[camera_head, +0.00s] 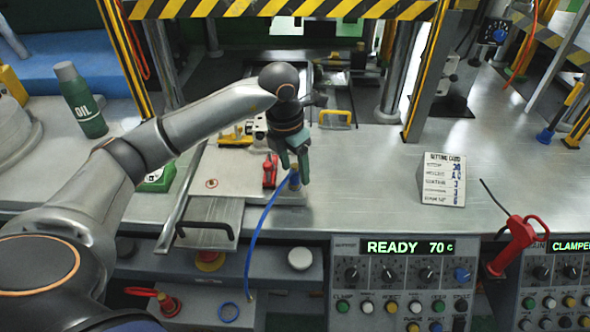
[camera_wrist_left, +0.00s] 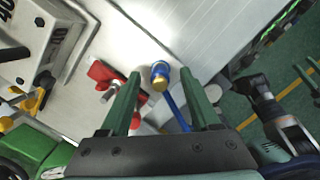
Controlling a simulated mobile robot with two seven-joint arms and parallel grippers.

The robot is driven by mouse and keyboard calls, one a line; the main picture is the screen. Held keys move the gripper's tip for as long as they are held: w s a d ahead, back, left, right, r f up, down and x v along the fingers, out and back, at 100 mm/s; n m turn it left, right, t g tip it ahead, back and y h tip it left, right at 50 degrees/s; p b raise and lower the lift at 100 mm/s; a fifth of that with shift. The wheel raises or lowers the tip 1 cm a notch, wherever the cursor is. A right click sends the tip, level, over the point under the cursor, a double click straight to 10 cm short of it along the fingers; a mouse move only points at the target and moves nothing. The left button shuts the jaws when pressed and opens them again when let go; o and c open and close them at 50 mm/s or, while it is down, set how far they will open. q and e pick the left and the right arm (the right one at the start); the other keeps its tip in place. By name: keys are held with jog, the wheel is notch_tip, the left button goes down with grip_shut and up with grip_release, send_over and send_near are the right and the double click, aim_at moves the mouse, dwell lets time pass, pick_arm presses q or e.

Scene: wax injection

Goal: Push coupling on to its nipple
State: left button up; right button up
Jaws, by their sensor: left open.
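My left gripper (camera_head: 292,170) is open, with green fingers pointing down over the front part of the worktop. The coupling (camera_wrist_left: 160,75), brass and blue, shows in the left wrist view between the two fingertips, apart from both. In the head view the coupling (camera_head: 294,180) is just at the fingertips, partly covered by them. A blue hose (camera_head: 261,222) runs from it down over the front edge. I cannot make out the nipple; it may be hidden by the coupling or the gripper.
A red valve-like part (camera_head: 270,171) stands close left of the gripper. A pale plate (camera_head: 225,172) lies there too. An oil bottle (camera_head: 80,100) and a settings card (camera_head: 442,180) stand on the worktop.

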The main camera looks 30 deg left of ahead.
pick_arm(q)
notch_tip(320, 180, up, 11)
jog(key=s, duration=0.1)
jog(key=shift+s+a, duration=0.2)
jog(key=shift+s, duration=0.15)
